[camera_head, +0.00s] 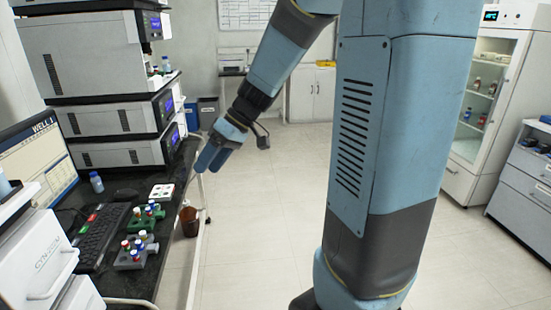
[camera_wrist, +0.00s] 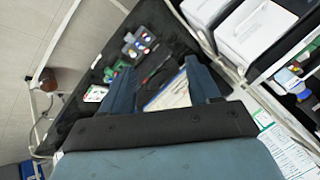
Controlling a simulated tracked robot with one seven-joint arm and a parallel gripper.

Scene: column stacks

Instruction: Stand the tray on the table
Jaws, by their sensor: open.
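The black table (camera_head: 122,290) runs along the left in the head view. On it stand a grey vial tray (camera_head: 133,256), a green vial tray (camera_head: 143,219) and a small white tray (camera_head: 162,190), all close to the table's right edge. I cannot tell which one the task names. The grey tray (camera_wrist: 138,46) and the white tray (camera_wrist: 95,94) also show in the wrist view; the green one is partly hidden by a finger. My gripper (camera_head: 212,158) is open and empty. It hangs in the air near the table's right edge, apart from the trays.
A keyboard (camera_head: 101,238), a monitor (camera_head: 38,160) and stacked instruments (camera_head: 90,62) crowd the table's left and back. The floor (camera_head: 262,215) to the right is clear. A glass cabinet (camera_head: 487,100) stands far right.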

